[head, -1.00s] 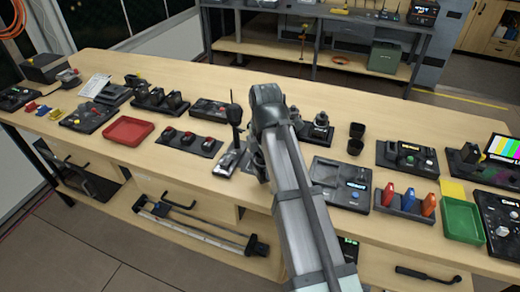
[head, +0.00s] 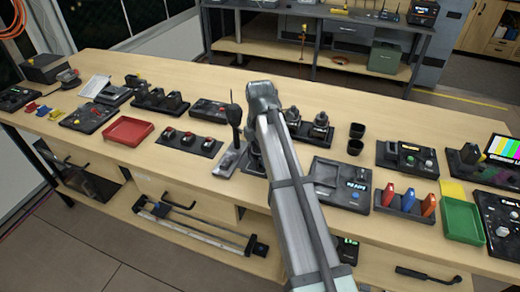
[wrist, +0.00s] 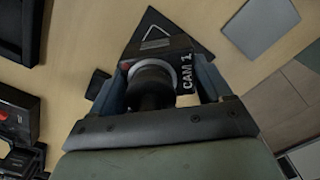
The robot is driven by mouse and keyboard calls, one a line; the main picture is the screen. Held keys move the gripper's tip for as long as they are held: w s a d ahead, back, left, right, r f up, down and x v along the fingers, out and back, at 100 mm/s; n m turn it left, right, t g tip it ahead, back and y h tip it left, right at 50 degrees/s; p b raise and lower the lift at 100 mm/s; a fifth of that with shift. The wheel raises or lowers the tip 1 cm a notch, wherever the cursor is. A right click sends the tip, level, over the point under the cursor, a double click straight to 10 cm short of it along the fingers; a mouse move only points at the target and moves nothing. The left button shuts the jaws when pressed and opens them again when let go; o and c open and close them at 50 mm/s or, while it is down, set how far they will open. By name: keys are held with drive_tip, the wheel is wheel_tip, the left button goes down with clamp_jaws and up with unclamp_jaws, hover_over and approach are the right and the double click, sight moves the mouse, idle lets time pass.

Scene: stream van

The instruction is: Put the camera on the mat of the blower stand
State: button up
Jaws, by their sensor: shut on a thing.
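The camera, a dark body marked "CAM 1" with a round lens barrel, shows in the wrist view (wrist: 158,75). My gripper (wrist: 160,88) is shut on it, with a finger on each side. In the head view my gripper (head: 263,92) is over the middle of the bench, and my arm hides the camera. What looks like the blower stand, a grey base (head: 229,161) with an upright black piece (head: 235,115), is just left of my gripper. A grey plate (wrist: 258,28) at the wrist view's upper right may be its base. I cannot make out the mat separately.
A dark triangular plate (wrist: 182,28) lies beyond the camera in the wrist view. Dark upright devices (head: 320,126) stand right of my arm. Left are a three-button panel (head: 187,143) and a red tray (head: 130,130). The bench behind my gripper is clear.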

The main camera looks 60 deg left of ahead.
drive_tip(key=o, duration=1.4)
wheel_tip(320, 180, up, 12)
drive_tip(key=shift+r, duration=0.1)
